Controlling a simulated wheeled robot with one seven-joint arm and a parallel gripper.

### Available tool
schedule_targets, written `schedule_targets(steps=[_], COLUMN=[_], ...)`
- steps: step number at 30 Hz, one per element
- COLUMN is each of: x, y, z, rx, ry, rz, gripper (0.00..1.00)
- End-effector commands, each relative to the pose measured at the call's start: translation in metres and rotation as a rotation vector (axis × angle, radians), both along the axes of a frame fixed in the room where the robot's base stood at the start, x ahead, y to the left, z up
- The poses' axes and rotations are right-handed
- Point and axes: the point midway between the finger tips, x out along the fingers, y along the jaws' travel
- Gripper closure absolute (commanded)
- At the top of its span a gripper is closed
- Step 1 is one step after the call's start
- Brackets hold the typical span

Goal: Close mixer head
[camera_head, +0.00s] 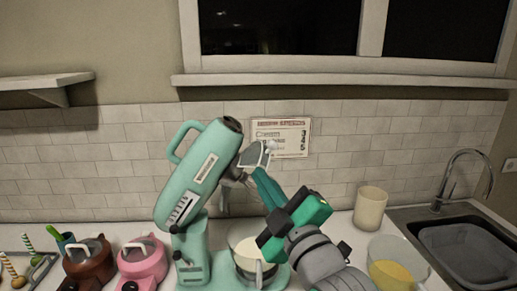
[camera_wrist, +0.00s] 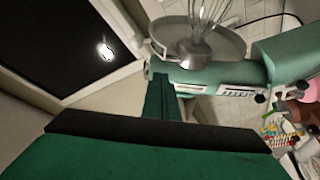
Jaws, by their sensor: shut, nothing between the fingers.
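The teal stand mixer's head (camera_head: 198,175) is tilted up, with its front end raised to the upper right and a handle at its upper left. A whisk and grey disc (camera_head: 252,156) hang from the raised front end. In the wrist view the whisk (camera_wrist: 207,15) and the teal head (camera_wrist: 220,73) show above the fingers. A mixing bowl (camera_head: 243,246) stands on the mixer base (camera_head: 192,258). My gripper (camera_head: 261,178) is shut and empty, its fingertips beside the whisk end of the head. In the wrist view the shut fingers (camera_wrist: 160,95) overlap the head's edge; contact cannot be told.
Brown (camera_head: 88,262) and pink (camera_head: 142,260) rounded appliances stand left of the mixer. A cream cup (camera_head: 370,208) and a bowl with yellow contents (camera_head: 393,268) stand to the right, before the sink (camera_head: 465,250). A sign (camera_head: 281,137) hangs on the tiled wall behind.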

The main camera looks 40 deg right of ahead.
Motion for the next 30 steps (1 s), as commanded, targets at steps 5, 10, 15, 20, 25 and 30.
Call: schedule_targets(steps=[5, 10, 15, 20, 25, 30], x=[-0.017, -0.023, -0.013, 0.012, 0.043, 0.073], y=[-0.006, -0.008, -0.01, -0.017, -0.024, -0.031], z=[0.031, 0.041, 0.043, 0.047, 0.051, 0.056], rx=[-0.138, -0.193, -0.2, -0.198, -0.197, -0.199], ry=[0.058, 0.089, 0.095, 0.095, 0.094, 0.093], rz=[-0.045, -0.063, -0.063, -0.062, -0.062, -0.063], gripper=[1.0, 1.0, 1.0, 1.0, 1.0, 1.0])
